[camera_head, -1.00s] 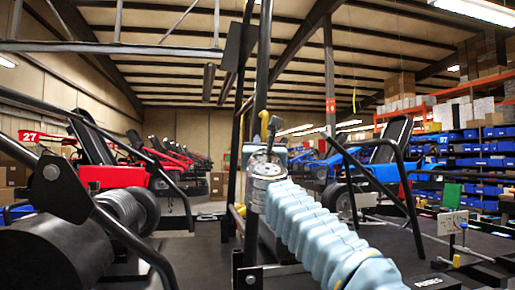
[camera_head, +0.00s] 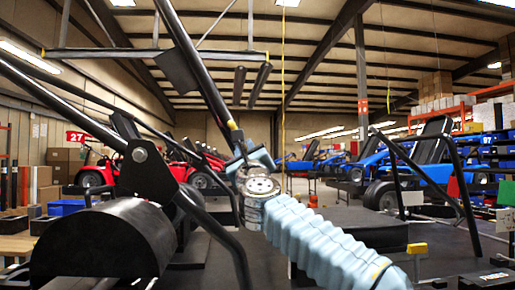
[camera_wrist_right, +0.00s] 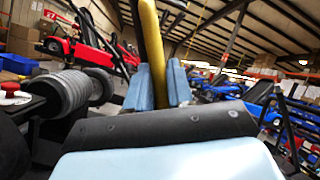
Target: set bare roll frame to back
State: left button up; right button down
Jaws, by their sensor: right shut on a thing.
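A black tubular roll frame (camera_head: 205,80) leans with its top to the left in the head view. A dark flat panel (camera_head: 178,72) shows against its upper part. My right gripper (camera_head: 248,160) is at the lower part of this tube, with its light blue fingers closed there. In the right wrist view, the two light blue fingers (camera_wrist_right: 157,88) are shut on a yellow section of bar (camera_wrist_right: 152,45), one on each side. The lower end of the frame is hidden behind my right arm and gripper. My left gripper is not in view.
A black drum-like body (camera_head: 100,240) and a pivoted black bar (camera_head: 137,155) stand close at the left. Red karts (camera_head: 170,165) are behind them. A blue kart (camera_head: 425,170) with a black hoop stands at the right. Shelves with blue bins (camera_head: 490,150) line the far right.

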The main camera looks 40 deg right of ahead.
jog(key=shift+w+f, duration=0.15)
jog(key=shift+f, duration=0.1)
jog(key=shift+f, duration=0.1)
jog(key=c, duration=1.1)
grip_release()
jog(key=shift+w+f, duration=0.1)
jog(key=shift+w, duration=0.05)
jog(key=shift+s+a+f+b, duration=0.1)
jog(key=shift+s+a+b, duration=0.1)
jog(key=shift+s+b, duration=0.2)
jog(key=b+v, duration=0.5)
jog(key=v, duration=0.8)
jog(key=shift+s, duration=0.1)
